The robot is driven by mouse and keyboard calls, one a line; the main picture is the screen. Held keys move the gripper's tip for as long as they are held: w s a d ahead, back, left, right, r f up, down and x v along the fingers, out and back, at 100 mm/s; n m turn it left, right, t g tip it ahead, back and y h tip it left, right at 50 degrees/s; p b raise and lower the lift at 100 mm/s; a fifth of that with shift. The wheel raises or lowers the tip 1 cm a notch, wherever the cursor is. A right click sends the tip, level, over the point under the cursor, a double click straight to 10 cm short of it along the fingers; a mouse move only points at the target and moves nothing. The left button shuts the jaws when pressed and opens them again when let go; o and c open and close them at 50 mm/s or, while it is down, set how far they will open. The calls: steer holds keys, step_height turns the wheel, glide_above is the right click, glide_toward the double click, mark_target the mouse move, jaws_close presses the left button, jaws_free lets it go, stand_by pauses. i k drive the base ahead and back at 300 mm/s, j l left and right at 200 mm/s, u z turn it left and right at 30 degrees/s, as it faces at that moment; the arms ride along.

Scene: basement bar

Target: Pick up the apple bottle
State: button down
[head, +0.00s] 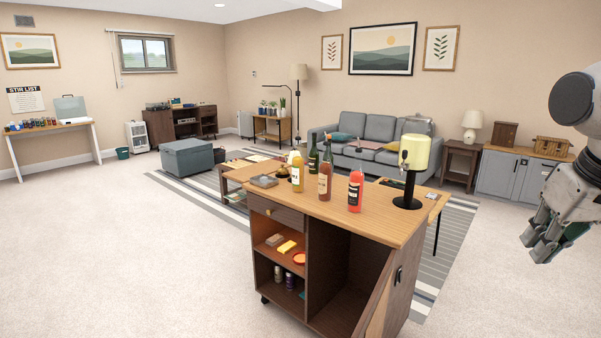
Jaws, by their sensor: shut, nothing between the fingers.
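Several bottles stand upright on the wooden top of a bar cart (385,225) in the head view. From the left they are a yellow-orange bottle (297,173), an amber-brown bottle (325,178) and a red bottle (355,190). A dark green bottle (313,160) stands behind them, partly hidden. The labels are too small to read, so I cannot tell which one is the apple bottle. My gripper (538,244) hangs at the right edge, pointing down, shut and empty. It is well to the right of the cart and apart from every bottle.
A drink dispenser (412,160) with a yellow tank and black base stands right of the bottles. A grey sofa (380,130) and low table are behind. Carpet (140,255) is open to the left.

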mark_target(298, 159)
steer(key=u, duration=1.5)
steer(key=i+j, duration=0.1)
steer(key=i, duration=0.45)
steer(key=i+j, duration=0.1)
steer(key=i, duration=0.4)
steer(key=i+z, duration=0.45)
steer(key=i+j+z, duration=0.1)
steer(key=i+z, duration=0.65)
steer(key=i, duration=0.65)
